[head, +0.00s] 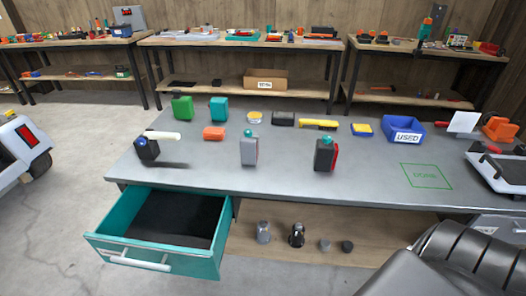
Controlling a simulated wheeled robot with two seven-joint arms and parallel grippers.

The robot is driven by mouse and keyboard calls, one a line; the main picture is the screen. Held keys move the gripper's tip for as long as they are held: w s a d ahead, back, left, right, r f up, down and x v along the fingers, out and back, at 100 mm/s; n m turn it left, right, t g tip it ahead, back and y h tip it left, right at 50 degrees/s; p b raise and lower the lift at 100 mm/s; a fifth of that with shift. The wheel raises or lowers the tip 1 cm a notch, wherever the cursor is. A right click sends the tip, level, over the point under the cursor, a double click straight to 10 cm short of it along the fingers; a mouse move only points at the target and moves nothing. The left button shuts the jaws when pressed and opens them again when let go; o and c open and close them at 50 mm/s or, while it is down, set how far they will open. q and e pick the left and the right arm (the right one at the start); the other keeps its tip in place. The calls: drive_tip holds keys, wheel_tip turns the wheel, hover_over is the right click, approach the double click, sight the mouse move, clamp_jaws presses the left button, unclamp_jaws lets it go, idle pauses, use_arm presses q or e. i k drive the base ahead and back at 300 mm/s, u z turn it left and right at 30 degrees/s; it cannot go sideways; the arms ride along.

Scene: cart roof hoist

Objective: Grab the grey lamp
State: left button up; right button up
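A grey, upright, box-shaped item with a teal knob on top (249,151), which looks like the grey lamp, stands on the grey workbench (210,178) near its middle. A dark one with a red side (325,155) stands to its right. A dark blue one (147,149) stands at the left, with a white bar beside its top. Neither of my grippers is in view, so nothing is seen touching the grey lamp.
A teal drawer (188,270) is open below the bench's left front. Green, teal, orange and yellow items line the bench's back, with a blue USED bin (402,132). A green marked square (427,175) is empty. A black ribbed object (455,258) fills the lower right.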

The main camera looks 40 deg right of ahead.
sight(248, 146)
drive_tip(key=z, duration=0.5)
drive_tip(key=k, duration=1.25)
drive_tip(key=z, duration=1)
drive_tip(key=i, duration=0.8)
drive_tip(key=z, duration=0.5)
drive_tip(key=i, duration=0.95)
drive_tip(key=u, duration=0.7)
drive_tip(key=i, duration=0.85)
drive_tip(key=u, duration=0.55)
